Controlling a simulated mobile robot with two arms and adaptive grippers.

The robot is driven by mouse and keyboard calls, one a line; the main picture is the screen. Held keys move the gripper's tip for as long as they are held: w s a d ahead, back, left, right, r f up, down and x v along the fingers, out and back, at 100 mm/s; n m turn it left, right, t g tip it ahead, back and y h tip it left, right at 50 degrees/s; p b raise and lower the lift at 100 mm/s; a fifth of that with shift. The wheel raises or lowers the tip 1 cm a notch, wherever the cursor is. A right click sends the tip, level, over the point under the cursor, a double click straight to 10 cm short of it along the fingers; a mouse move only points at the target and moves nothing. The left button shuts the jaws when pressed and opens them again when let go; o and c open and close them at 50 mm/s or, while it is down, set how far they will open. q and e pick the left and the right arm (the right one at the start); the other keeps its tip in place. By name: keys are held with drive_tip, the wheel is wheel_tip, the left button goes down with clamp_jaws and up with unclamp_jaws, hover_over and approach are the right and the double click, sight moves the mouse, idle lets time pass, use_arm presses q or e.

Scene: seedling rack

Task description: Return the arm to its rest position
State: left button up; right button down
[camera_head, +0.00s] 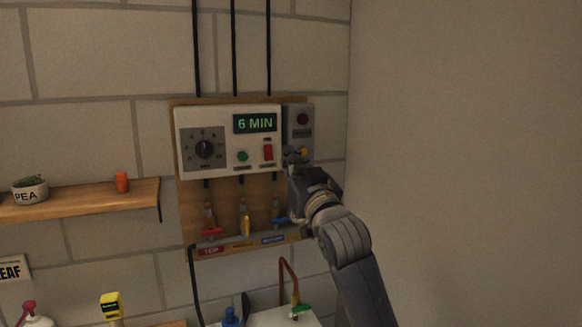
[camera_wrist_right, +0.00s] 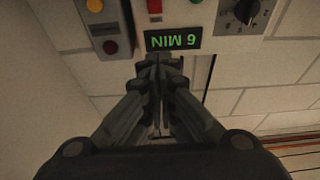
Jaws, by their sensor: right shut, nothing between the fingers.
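My right arm comes in from the lower right in the head view. Its gripper (camera_head: 294,160) is raised in front of the right side of the wall panel, by the small grey box (camera_head: 299,122). In the right wrist view the gripper (camera_wrist_right: 157,62) is shut and empty, its fingertips in front of the panel just below the display. The white control box (camera_head: 220,168) has a dial and a display (camera_head: 255,123) reading "6 MIN". Whether the fingertips touch the panel I cannot tell. My left gripper is not in view.
Red, yellow and blue valve handles (camera_head: 245,224) sit under the control box. A wooden shelf (camera_head: 90,202) at left carries a "PEA" pot (camera_head: 30,190) and an orange cup (camera_head: 122,182). A copper pipe (camera_head: 284,276) stands below. The right wall (camera_head: 460,130) is bare.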

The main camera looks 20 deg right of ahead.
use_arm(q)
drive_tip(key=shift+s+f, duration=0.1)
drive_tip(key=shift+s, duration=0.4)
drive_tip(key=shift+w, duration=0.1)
